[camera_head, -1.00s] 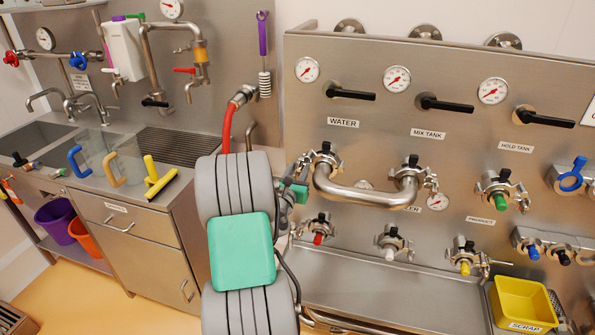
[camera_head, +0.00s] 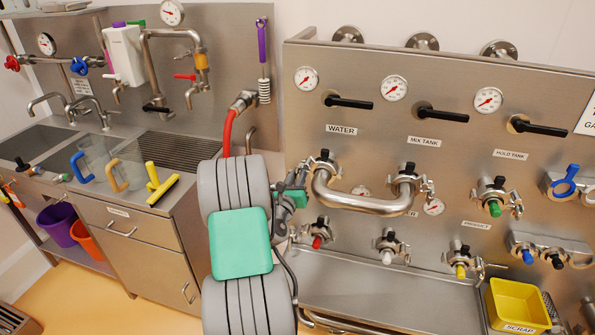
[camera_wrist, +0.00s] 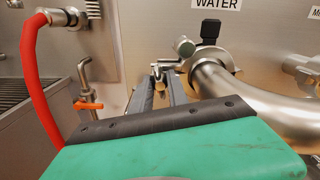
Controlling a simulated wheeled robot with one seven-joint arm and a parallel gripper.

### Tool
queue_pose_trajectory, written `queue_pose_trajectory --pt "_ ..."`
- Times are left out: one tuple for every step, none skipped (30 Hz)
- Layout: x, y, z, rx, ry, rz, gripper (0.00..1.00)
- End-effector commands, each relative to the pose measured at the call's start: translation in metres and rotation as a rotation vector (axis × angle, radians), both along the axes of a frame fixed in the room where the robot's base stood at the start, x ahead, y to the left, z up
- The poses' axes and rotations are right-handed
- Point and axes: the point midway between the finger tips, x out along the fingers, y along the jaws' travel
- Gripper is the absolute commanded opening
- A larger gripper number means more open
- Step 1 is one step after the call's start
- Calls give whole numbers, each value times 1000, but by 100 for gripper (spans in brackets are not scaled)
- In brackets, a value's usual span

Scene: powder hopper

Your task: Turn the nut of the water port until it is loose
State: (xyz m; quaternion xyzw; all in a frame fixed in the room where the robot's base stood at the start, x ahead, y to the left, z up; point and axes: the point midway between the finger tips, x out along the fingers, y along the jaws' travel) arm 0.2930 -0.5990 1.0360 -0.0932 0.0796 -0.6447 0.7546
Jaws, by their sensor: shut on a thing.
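The water port (camera_head: 325,165) is under the WATER label, with a steel U-shaped pipe (camera_head: 360,204) clamped to it. In the wrist view, its black knob (camera_wrist: 210,31) and the pipe (camera_wrist: 245,95) show to the right of my gripper. My gripper (camera_wrist: 160,76) reaches forward with its two dark fingers close together at the port's left side. It is shut on a small metal piece between the fingertips, which appears to be the nut (camera_wrist: 165,67) of the water port clamp. In the head view, my arm partly hides the gripper and the nut is too small to make out.
A red hose (camera_head: 228,130) hangs left of the panel, and shows large in the wrist view (camera_wrist: 32,75). An orange-handled valve (camera_wrist: 88,105) is left of my fingers. More ports line the panel to the right. A yellow scrap bin (camera_head: 518,306) stands at lower right.

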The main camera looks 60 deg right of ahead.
Motion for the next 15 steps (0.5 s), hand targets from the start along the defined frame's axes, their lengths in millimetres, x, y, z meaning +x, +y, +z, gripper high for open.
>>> queue_pose_trajectory --pt "0 0 6 -5 40 0 0" --pt "0 0 6 -8 65 0 0" --pt "0 0 6 -15 101 0 0" --pt "0 0 7 -20 126 0 0" --pt "0 0 6 -24 153 0 0" --pt "0 0 7 -30 190 0 0" --pt "0 0 6 -34 215 0 0" --pt "0 0 6 -37 243 0 0" --pt "0 0 6 -43 280 -1 0" --pt "0 0 6 -48 307 -1 0" --pt "0 0 6 -52 333 0 0" --pt "0 -1 6 -58 364 -1 0" --pt "0 -1 5 -61 387 -1 0" --pt "0 0 4 -64 403 -1 0" --pt "0 -1 3 -67 418 -1 0"
